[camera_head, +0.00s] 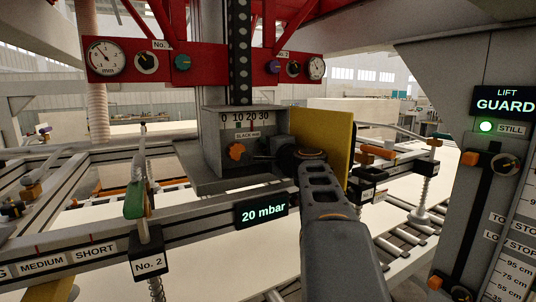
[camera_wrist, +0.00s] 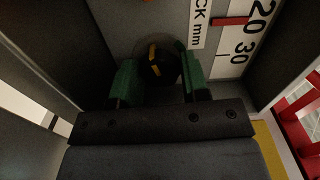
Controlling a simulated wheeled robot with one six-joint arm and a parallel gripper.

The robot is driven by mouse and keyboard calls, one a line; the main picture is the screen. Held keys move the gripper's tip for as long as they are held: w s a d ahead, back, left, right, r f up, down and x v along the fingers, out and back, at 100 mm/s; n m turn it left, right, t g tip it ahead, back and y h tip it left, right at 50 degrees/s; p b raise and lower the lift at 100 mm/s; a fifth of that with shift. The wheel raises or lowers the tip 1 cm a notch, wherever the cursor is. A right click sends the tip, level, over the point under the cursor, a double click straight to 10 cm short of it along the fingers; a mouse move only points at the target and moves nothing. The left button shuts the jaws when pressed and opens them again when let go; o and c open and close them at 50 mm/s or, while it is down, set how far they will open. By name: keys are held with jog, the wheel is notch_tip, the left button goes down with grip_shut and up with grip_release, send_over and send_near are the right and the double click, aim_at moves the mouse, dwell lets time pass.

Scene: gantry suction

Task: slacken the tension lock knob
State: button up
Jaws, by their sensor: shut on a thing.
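A grey box (camera_head: 213,150) with a 0 to 30 scale and a mm label stands in the middle of the head view. In the wrist view, a round black knob (camera_wrist: 163,72) with a yellow pointer line is on the box's face, beside the scale. My gripper (camera_wrist: 157,77) has a green fingertip on each side of this knob and is shut on it. In the head view my arm comes up from the lower right to the box, and the gripped knob is hard to make out. No knob name is readable, so I cannot confirm it is the tension lock.
An orange knob (camera_head: 236,151) is on the box's left part. A yellow plate (camera_head: 337,140) stands close right of my gripper. A 20 mbar display (camera_head: 262,210) is on the rail below. A guard panel (camera_head: 500,115) is at right, and red beams with gauges (camera_head: 106,58) are above.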

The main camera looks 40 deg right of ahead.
jog(key=o, duration=0.9)
jog(key=s+b, duration=0.1)
jog(key=s, duration=0.3)
jog(key=s+a+b, duration=0.1)
jog(key=s, duration=0.4)
jog(key=s+a+b, duration=0.1)
jog(key=s, duration=0.3)
jog(key=shift+s, duration=0.35)
